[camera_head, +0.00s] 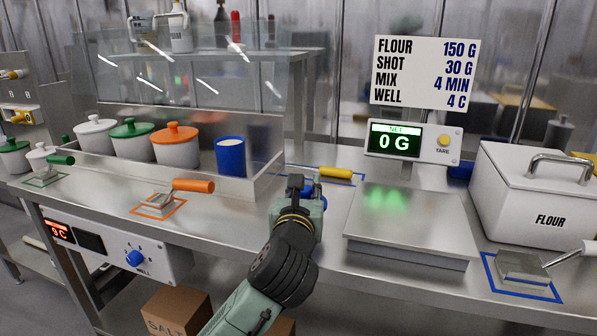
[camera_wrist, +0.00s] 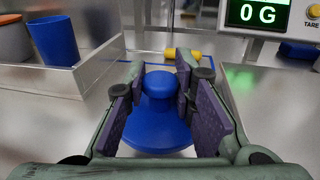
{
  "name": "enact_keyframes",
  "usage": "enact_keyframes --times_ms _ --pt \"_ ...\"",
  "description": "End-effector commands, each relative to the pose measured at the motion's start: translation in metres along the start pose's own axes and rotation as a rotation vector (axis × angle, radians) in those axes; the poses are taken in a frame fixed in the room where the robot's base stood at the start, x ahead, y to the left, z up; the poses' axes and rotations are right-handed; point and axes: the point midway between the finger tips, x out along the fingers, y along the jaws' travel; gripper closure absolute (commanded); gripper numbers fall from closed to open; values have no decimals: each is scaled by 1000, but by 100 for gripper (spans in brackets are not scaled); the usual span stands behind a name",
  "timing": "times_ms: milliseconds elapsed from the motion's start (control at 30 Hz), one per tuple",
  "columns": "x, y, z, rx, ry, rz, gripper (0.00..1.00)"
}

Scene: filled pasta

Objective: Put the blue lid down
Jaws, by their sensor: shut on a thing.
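The blue lid (camera_wrist: 157,132) is a round disc with a knob on top. My gripper (camera_wrist: 158,88) is shut on its knob, with a purple pad on each side. In the head view my gripper (camera_head: 302,190) is over the steel counter between the well and the scale, and only a bit of the blue lid (camera_head: 309,190) shows behind it. I cannot tell whether the lid touches the counter. The open blue container (camera_head: 231,157) stands without a lid in the well at the left, and it also shows in the wrist view (camera_wrist: 54,40).
Containers with orange (camera_head: 174,135), green (camera_head: 132,130) and white lids stand left in the well behind a glass guard. A scale (camera_head: 410,222) reading 0 G is right of my gripper. A yellow-handled tool (camera_head: 336,172) lies just behind it. A flour bin (camera_head: 535,190) stands far right.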

Motion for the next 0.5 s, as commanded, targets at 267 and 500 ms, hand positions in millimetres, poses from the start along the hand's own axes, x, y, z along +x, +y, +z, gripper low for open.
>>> enact_keyframes --times_ms 267,500 --pt "50 17 -3 1 0 1 92" --pt "64 22 -15 -3 2 1 92"
